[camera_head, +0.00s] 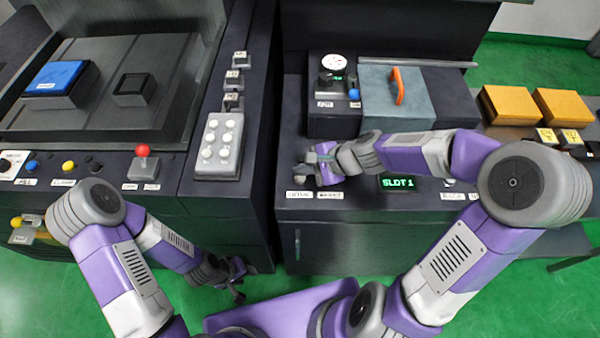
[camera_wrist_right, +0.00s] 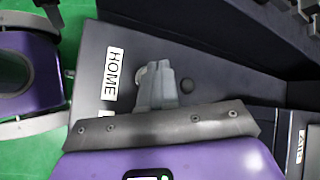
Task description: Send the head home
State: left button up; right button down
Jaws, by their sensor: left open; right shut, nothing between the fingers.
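A white label reading HOME (camera_wrist_right: 113,74) lies on the dark panel in the right wrist view. My right gripper (camera_wrist_right: 155,72) is shut and empty, its fingertips just right of that label over the panel. In the head view my right gripper (camera_head: 303,170) is over the front left of the right console, above two small labels (camera_head: 315,195). What lies under the fingers is hidden. My left gripper (camera_head: 238,284) is open and empty, low before the left console.
A dial unit (camera_head: 333,90) and a grey block with an orange handle (camera_head: 397,95) stand behind my right arm. Left are a red-topped lever (camera_head: 143,151) and a keypad (camera_head: 217,145).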

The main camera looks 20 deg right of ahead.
aim_at(303, 178)
jog(key=shift+r, duration=0.3)
notch_tip(303, 178, up, 5)
jog(key=p, duration=0.4)
jog(key=shift+r+p, duration=0.1)
jog(key=shift+p, duration=0.25)
